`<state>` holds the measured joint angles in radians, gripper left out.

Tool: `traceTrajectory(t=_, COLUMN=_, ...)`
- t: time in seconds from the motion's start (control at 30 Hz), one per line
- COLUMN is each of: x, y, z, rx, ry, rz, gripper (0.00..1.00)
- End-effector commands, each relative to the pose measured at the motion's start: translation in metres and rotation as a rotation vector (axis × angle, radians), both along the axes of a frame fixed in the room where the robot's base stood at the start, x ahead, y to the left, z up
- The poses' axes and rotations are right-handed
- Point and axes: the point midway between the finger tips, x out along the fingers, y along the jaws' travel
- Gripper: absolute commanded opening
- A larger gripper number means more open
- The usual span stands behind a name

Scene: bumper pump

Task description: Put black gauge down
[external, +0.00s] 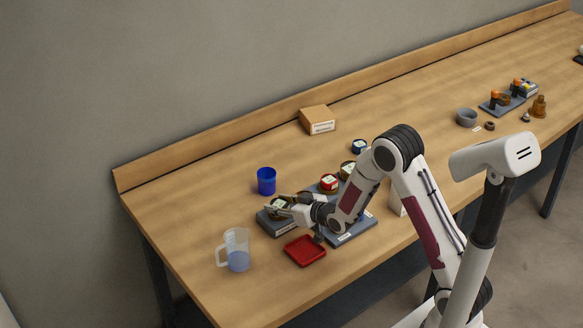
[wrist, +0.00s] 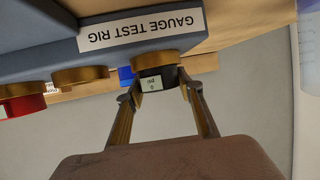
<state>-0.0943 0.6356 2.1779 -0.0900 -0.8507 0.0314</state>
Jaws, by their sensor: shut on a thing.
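The black gauge (wrist: 157,80), with a pale face marked psi, is between the two fingers of my gripper (wrist: 160,86) in the wrist view. It lies against a brass fitting (wrist: 156,60) on the grey gauge test rig (wrist: 60,40); whether it is fully seated I cannot tell. In the external view my gripper (external: 284,205) is low over the grey rig block (external: 278,228), beside the blue cup. The gauge is mostly hidden there by the fingers.
A blue cup (external: 266,181), a red tray (external: 305,250) and a clear jug (external: 236,250) stand close around. A grey board (external: 352,233) with a red gauge (external: 329,182) is to the right. A cardboard box (external: 318,120) is behind.

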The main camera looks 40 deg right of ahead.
Motion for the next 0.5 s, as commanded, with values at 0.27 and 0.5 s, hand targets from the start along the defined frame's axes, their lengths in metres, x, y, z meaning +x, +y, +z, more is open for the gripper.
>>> traceTrajectory(t=0.27, x=0.0003, y=0.0001, z=0.0001, rx=0.0, ry=-0.002, rz=0.0, gripper=0.12)
traceTrajectory(t=0.5, x=0.0003, y=0.0001, z=-0.0039, rx=0.0, ry=-0.001, rz=0.0, gripper=0.12)
